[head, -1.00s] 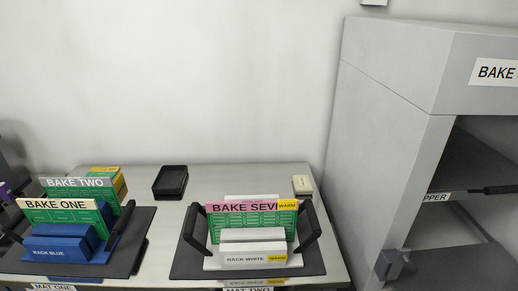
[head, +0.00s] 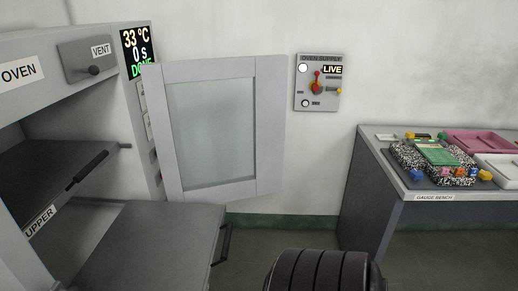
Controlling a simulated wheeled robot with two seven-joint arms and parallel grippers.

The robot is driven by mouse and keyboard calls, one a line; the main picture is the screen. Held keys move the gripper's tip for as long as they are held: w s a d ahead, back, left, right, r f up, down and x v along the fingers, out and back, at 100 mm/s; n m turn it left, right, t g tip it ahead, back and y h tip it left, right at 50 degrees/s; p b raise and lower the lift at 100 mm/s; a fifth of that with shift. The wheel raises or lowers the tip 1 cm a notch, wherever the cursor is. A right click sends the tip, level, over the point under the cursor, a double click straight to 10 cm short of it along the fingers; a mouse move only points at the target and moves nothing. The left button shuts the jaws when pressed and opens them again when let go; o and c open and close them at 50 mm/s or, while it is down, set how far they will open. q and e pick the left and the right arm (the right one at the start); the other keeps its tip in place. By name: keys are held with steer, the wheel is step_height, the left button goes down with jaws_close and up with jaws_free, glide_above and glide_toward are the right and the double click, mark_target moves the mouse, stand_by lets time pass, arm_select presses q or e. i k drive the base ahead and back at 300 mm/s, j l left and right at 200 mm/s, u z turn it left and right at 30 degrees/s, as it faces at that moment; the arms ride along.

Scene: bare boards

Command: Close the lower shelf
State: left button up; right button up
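The oven (head: 50,62) stands at the left with its front open. A grey lower shelf (head: 150,245) juts out of the opening, past the upper one, with a dark bar handle (head: 222,243) at its right end. The upper shelf (head: 50,155), with a black handle (head: 87,170), sits inside above it; a tag reading UPPER (head: 40,220) shows near its front. The windowed oven door (head: 215,130) stands swung open behind the lower shelf. The lower shelf's near part is cut off by the frame. Neither of my grippers is in view.
A black ribbed part of my own arm (head: 322,272) shows at the bottom centre. An oven supply box (head: 318,83) reading LIVE is on the wall. The display (head: 138,50) reads 33 °C, 0 s, DONE. The gauge bench (head: 440,190) holds trays at right. Floor between is clear.

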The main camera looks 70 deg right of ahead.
mark_target(150, 245)
steer(key=z, duration=1.8)
